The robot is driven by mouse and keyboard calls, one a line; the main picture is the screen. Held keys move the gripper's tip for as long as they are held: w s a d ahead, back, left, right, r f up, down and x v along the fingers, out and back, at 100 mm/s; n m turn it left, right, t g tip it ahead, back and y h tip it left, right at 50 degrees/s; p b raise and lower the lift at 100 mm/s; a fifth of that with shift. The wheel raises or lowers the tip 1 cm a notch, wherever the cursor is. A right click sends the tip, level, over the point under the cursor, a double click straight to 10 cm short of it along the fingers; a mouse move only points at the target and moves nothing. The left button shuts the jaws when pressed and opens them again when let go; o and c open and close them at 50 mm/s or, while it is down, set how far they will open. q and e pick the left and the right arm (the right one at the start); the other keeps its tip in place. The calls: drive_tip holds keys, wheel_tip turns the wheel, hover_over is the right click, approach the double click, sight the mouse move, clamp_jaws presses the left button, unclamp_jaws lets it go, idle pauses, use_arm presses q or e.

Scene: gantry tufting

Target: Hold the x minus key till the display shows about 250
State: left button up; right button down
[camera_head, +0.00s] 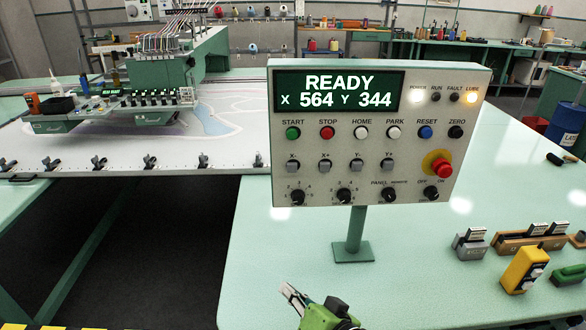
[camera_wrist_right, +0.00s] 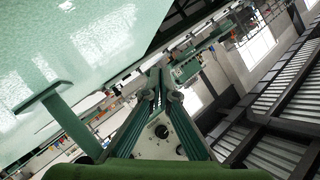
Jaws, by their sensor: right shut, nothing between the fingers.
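The control panel (camera_head: 365,135) stands on a green post above the table. Its display (camera_head: 338,91) reads READY, X 564 Y 344. The X- key (camera_head: 292,165) is the leftmost grey key in the row under the START button. My right gripper (camera_head: 289,292) is low in front of the panel, below and apart from the keys, shut and empty. In the right wrist view its fingers (camera_wrist_right: 164,88) come together, with part of the panel (camera_wrist_right: 155,142) showing between and behind them. My left gripper is not in view.
The panel's post and foot (camera_head: 352,250) stand just beyond my right gripper. A red emergency stop (camera_head: 441,168) sits at the panel's lower right. A yellow pendant (camera_head: 524,270) and several small blocks lie on the table at right. The tufting machine (camera_head: 130,95) is at left.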

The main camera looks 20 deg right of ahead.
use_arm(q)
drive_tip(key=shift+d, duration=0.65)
use_arm(e)
drive_tip(key=w+d+r+m+t+y, duration=0.1)
drive_tip(key=r+m+t, duration=0.3)
drive_tip(key=r, duration=0.6)
drive_tip(key=w+d+r+m+t+y, duration=0.1)
drive_tip(key=r+m+t, duration=0.3)
drive_tip(key=r, duration=0.6)
drive_tip(key=shift+w+d+r+t+y, duration=0.4)
drive_tip(key=shift+w+t+y, duration=0.3)
drive_tip(key=shift+w+t, duration=0.2)
drive_tip(key=shift+f, duration=0.1)
drive_tip(key=b, duration=0.3)
approach(292, 167)
drive_tip(key=w+a+r, duration=0.2)
drive_tip(key=a+r, duration=0.2)
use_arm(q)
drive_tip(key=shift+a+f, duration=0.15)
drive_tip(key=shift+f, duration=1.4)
use_arm(e)
drive_tip(key=shift+w+d+r, duration=0.1)
drive_tip(key=shift+w+d, duration=0.05)
drive_tip(key=shift+w, duration=0.35)
drive_tip(key=shift+w+d, duration=0.15)
drive_tip(key=shift+w, duration=0.35)
